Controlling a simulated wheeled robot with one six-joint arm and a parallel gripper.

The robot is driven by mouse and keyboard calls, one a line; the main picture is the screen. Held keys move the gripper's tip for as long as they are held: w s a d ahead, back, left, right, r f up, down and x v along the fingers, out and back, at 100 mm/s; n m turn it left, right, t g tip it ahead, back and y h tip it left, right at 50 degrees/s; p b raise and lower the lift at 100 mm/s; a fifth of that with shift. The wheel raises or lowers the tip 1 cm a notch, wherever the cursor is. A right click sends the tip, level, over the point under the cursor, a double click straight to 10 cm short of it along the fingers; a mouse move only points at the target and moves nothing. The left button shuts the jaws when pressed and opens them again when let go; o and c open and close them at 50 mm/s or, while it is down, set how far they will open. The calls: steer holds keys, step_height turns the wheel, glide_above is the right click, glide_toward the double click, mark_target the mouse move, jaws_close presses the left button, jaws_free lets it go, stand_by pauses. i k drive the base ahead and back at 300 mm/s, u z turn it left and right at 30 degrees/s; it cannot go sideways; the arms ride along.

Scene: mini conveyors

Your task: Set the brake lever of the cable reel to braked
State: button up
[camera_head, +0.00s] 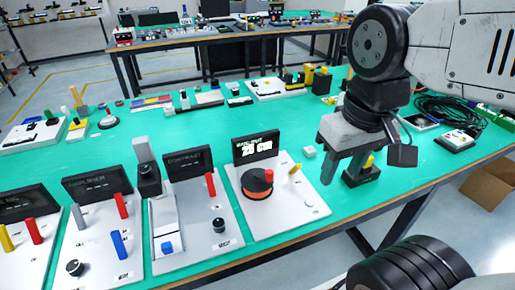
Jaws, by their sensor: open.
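The cable reel (257,191), a dark drum with an orange top, sits on a white board (262,226) near the front edge of the green table. A black display (256,147) stands behind it; its text seems to read "paid out 23 cm". A red upright handle (269,175) is on the drum. A yellow lever (295,169) stands tilted to the right of the drum and may be the brake lever; its marking is too small to read. My gripper (342,168) is open and empty, pointing down, to the right of the yellow lever and apart from it.
Boards with red, blue and yellow levers and black knobs (218,225) stand to the left. A black block with a yellow part (362,172) is just behind my gripper. A small white block (310,152) lies behind the reel board. Black cables (450,112) lie at right.

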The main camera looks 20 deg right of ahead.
mark_target(297, 166)
steer(key=z, duration=0.65)
steer(key=k, duration=1)
steer(key=u, duration=1.1)
steer(key=i, duration=0.5)
